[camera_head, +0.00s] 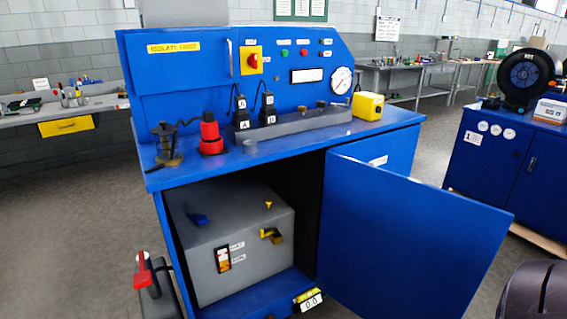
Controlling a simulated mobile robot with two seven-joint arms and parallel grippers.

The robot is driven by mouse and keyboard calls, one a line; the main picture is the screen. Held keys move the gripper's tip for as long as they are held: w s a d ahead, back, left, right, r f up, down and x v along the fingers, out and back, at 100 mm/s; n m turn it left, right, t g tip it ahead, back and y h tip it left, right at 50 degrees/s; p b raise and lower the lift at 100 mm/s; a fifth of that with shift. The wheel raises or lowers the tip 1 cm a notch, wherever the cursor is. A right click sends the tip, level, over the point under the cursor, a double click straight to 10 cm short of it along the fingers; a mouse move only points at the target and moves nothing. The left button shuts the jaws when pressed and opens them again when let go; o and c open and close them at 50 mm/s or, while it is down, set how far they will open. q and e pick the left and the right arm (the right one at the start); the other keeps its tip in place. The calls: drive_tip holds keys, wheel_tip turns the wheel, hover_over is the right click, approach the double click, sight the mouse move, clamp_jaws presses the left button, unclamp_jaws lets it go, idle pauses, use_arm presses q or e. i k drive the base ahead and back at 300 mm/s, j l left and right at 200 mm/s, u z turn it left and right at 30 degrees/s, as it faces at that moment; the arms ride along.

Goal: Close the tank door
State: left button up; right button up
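The blue tank door (410,235) stands wide open at the front of the blue crimper cabinet (250,167). It swings out toward me and to the right from the right side of the opening. Inside the open compartment sits a grey tank (255,245) with a blue cap, a yellow fitting and a red-and-black level gauge on its front. No handle shows on the face of the door that I see. Neither of my grippers can be made out in this view.
A hand pump-like tool with a red handle (142,270) stands at the cabinet's lower left. A dark rounded object (535,292), unclear, fills the lower right corner. Another blue cabinet (500,150) stands at right.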

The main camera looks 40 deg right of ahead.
sight(392, 246)
drive_tip(key=l+u, duration=0.15)
drive_tip(key=u, duration=2.05)
drive_tip(key=k+l, duration=0.1)
drive_tip(key=k, duration=3.3)
drive_tip(key=k+l+z, duration=0.1)
drive_tip(key=z, duration=1.55)
